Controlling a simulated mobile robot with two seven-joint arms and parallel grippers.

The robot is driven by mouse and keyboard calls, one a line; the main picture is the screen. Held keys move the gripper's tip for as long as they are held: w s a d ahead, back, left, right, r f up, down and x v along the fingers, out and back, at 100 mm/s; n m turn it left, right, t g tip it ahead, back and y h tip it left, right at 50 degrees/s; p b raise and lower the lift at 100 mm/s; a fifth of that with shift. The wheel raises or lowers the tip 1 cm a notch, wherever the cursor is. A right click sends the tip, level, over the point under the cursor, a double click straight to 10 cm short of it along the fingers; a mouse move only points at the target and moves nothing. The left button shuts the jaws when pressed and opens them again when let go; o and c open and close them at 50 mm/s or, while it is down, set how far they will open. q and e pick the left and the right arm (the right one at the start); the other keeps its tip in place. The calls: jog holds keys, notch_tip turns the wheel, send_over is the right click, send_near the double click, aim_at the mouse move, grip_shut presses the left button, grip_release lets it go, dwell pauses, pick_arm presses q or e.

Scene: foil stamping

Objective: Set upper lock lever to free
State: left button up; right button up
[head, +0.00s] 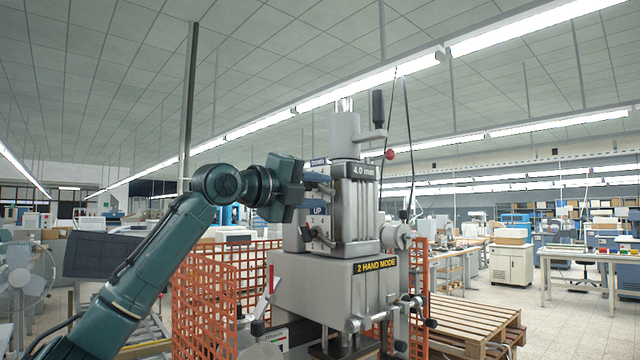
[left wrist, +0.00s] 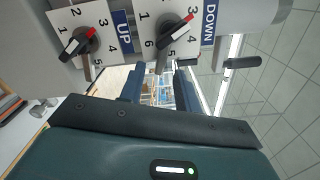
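The press head (head: 355,205) stands at the centre of the head view, with an UP dial plate (head: 318,221) on its left face. In the left wrist view, the UP dial (left wrist: 85,40) and DOWN dial (left wrist: 170,32) each have a black knob with a red tip. A short grey lever (left wrist: 162,64) sticks out below the DOWN dial, near the gap between my fingertips; I cannot tell whether it is the upper lock lever. My left gripper (head: 318,183) is beside the press head; its blue fingers (left wrist: 158,84) are apart, with nothing clearly held. No lock marking is readable.
A crank with a black handle (head: 378,109) tops the press, and a red ball knob (head: 390,154) is at its right. An orange mesh guard (head: 225,295) stands beside the base. A wooden pallet (head: 475,325) lies at right.

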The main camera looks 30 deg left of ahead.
pick_arm(q)
jog(key=shift+w+d, duration=0.15)
jog(key=shift+w, duration=0.45)
grip_shut()
